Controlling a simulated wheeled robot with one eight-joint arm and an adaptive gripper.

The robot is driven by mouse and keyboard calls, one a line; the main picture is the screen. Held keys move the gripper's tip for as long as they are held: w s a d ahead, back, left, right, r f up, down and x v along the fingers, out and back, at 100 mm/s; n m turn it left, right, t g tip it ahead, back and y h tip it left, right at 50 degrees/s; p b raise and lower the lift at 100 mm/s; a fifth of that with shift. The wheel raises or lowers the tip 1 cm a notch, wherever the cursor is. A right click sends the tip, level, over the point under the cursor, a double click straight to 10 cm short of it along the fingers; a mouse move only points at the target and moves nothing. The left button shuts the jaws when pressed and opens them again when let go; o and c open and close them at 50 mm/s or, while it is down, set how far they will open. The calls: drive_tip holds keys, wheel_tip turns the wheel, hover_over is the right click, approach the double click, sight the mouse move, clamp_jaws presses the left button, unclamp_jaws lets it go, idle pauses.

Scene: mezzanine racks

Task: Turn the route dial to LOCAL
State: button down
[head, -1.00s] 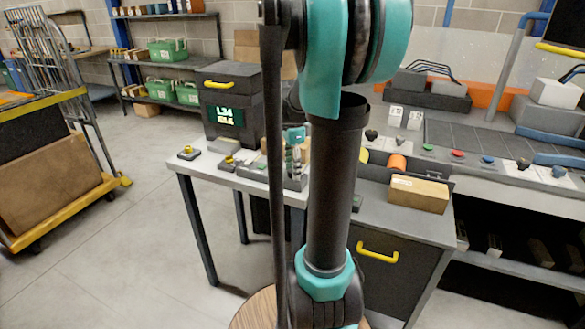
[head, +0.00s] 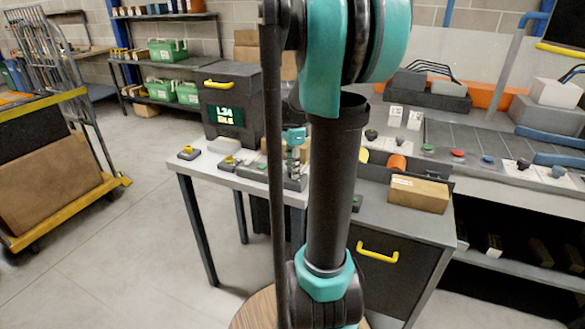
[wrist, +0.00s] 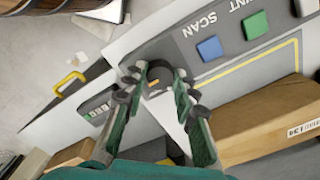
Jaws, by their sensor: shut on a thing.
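The dial is a dark round knob (wrist: 158,72) with a small yellow-orange mark, on a grey panel in the wrist view. I take it for the route dial; its position labels are not readable. My gripper (wrist: 154,82) has its two fingers closed on opposite sides of the knob, which partly cover it. In the head view my gripper (head: 294,160) points down at the small control panel on the left bench, partly behind my arm. The dial itself is hidden there.
A cardboard box (wrist: 265,118) lies close to the right finger. Open floor lies left.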

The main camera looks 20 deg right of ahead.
drive_tip(key=n, duration=0.8)
drive_tip(key=shift+n, duration=0.3)
drive_tip(key=n, duration=0.4)
drive_tip(key=shift+n, duration=0.3)
drive_tip(key=n, duration=0.4)
drive_tip(key=shift+n, duration=0.3)
drive_tip(key=c, duration=1.2)
unclamp_jaws()
